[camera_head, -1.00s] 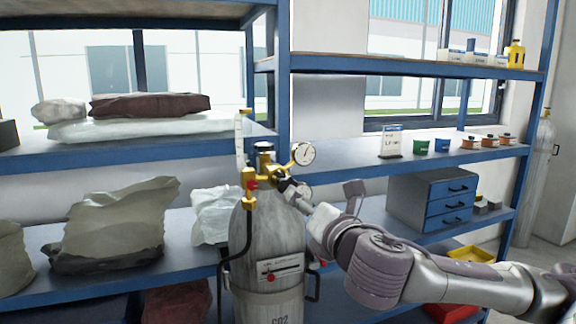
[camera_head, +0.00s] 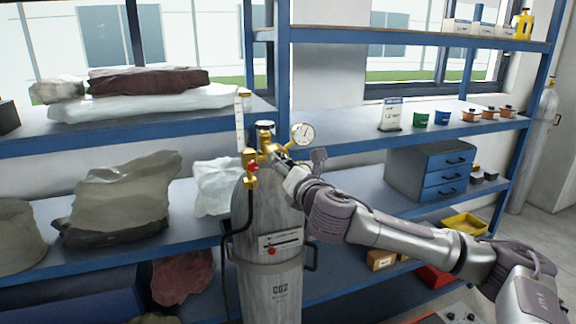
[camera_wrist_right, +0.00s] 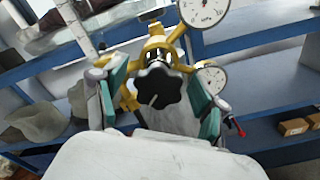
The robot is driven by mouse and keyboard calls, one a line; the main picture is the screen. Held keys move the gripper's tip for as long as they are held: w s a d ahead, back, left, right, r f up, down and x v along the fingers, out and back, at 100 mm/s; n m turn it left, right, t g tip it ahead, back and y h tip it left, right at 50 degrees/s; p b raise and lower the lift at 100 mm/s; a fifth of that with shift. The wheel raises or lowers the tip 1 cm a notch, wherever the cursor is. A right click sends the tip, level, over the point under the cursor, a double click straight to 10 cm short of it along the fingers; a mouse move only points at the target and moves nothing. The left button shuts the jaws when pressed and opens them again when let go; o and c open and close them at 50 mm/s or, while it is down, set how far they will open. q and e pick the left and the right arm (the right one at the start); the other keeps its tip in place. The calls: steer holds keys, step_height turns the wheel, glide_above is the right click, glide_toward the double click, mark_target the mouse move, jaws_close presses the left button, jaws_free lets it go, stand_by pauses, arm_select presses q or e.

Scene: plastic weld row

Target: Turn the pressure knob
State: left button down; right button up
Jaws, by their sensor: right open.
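The black lobed pressure knob (camera_wrist_right: 158,88) sits on the front of the brass regulator (camera_wrist_right: 152,45) in the right wrist view, with a white mark on its face. My right gripper (camera_wrist_right: 157,92) is open, with one teal-padded finger on each side of the knob; gaps show between pads and knob. In the head view the regulator (camera_head: 268,148) tops the grey CO2 cylinder (camera_head: 268,215), and my right gripper (camera_head: 284,168) reaches it from the right and largely hides the knob. My left gripper is not in view.
A round gauge (camera_head: 302,134) stands just above the gripper, and a flow tube (camera_head: 240,125) with a red valve knob (camera_head: 253,168) is to its left. Blue shelves (camera_head: 340,150) with bags, small pots and a drawer unit (camera_head: 432,172) lie behind the cylinder.

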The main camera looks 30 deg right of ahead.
steer(key=c, duration=1.2)
steer(key=shift+o, duration=0.2)
steer(key=shift+m, duration=0.3)
